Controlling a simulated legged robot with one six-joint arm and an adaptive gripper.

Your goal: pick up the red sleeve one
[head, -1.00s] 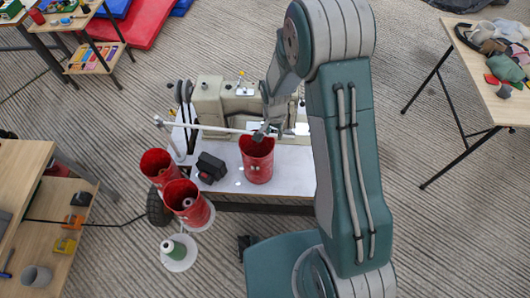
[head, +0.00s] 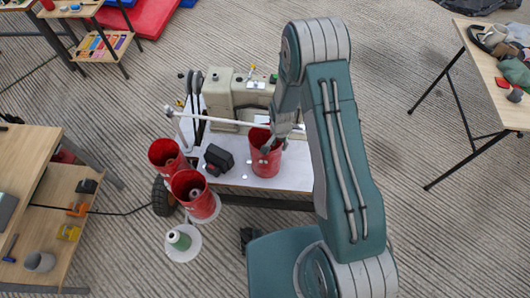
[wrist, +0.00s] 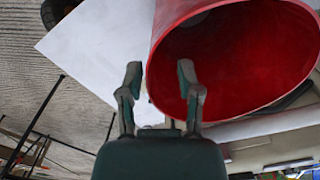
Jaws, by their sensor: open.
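A red sleeve (head: 264,165), an open-topped red cylinder, stands on the white top of the sewing table. In the wrist view, the red sleeve (wrist: 255,55) fills the upper right, its mouth toward me. My gripper (wrist: 161,80) is open; its left finger is outside the sleeve's near wall and its right finger overlaps the mouth. I cannot tell how deep that finger reaches or whether it touches. In the head view, my gripper (head: 270,146) is at the sleeve's right rim, partly covering it. Two similar red cylinders (head: 163,153) (head: 193,190) stand at the left.
The sewing machine (head: 228,98) stands behind the sleeve, with a pale rod (head: 215,118) crossing in front. A black box (head: 218,160) sits close left of the sleeve. A green spool (head: 180,240) is front left. Wooden tables (head: 485,75) stand at both sides.

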